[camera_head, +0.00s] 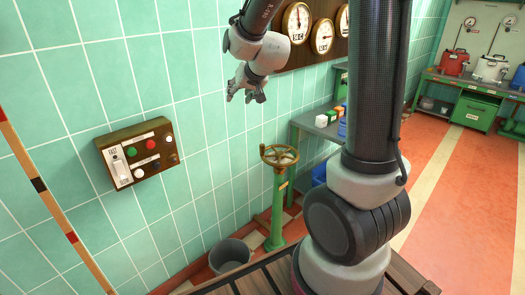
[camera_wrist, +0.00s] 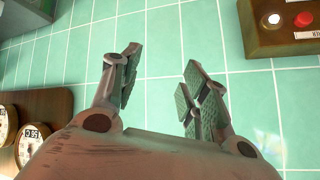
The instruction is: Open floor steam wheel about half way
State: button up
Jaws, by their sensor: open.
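The steam wheel (camera_head: 279,155) is a brown-gold handwheel on top of a green floor pedestal (camera_head: 278,208) in the head view. It stands near the tiled wall, left of my arm's column. My gripper (camera_head: 246,97) is above the wheel and a little to its left, well clear of it. In the wrist view my gripper (camera_wrist: 157,88) is open, with nothing between its fingers and the green tiles behind. The wheel does not show in the wrist view. How far the wheel is turned cannot be told.
A wooden control box (camera_head: 140,153) with a switch and buttons hangs on the left wall. A board of round gauges (camera_head: 297,22) is beside my wrist. A grey bucket (camera_head: 230,256) stands left of the pedestal. A workbench (camera_head: 318,127) with small blocks is behind the wheel.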

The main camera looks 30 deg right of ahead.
jog(key=w+d+f+m+t+h, duration=0.2)
jog(key=w+d+f+h, duration=0.1)
jog(key=w+f, duration=0.75)
jog(key=m+t+h, duration=0.2)
jog(key=m+h, duration=0.1)
jog(key=h, duration=0.6)
send_near(262, 151)
jog(key=x, duration=1.1)
jog(key=shift+w, duration=0.15)
grip_shut()
